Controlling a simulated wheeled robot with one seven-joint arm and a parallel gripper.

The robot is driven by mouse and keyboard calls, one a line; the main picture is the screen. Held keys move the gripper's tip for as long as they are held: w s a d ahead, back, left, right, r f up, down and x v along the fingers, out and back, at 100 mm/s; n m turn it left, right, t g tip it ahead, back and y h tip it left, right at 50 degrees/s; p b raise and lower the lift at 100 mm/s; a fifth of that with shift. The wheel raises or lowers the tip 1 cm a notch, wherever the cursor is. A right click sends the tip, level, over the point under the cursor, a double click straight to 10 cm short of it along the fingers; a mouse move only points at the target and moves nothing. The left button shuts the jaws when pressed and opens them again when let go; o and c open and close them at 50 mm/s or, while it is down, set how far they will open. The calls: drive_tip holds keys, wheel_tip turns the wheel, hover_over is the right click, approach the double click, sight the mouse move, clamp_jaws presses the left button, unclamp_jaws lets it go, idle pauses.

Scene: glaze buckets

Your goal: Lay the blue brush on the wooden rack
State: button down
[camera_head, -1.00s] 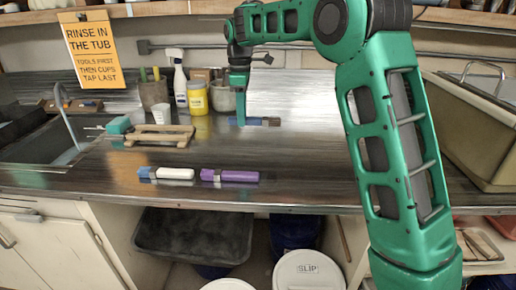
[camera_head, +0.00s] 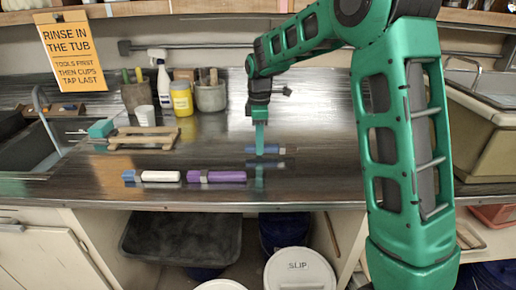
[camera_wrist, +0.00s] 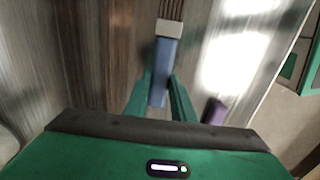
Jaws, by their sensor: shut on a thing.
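My gripper (camera_head: 260,147) is shut on the blue brush (camera_head: 272,150), over the counter to the right of the rack. In the wrist view, the blue handle (camera_wrist: 160,75) lies between the two green fingers, with a pale ferrule and brown bristles pointing away. A faint reflection below the fingers suggests the brush is a little above the counter; the height is hard to tell. The wooden rack (camera_head: 128,140) stands at the left of the counter, its slatted top empty of brushes.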

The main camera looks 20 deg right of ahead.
drive_tip(key=shift+f, duration=0.75)
drive_tip(key=c, duration=1.5)
unclamp_jaws()
drive_tip(key=shift+r, duration=6.05)
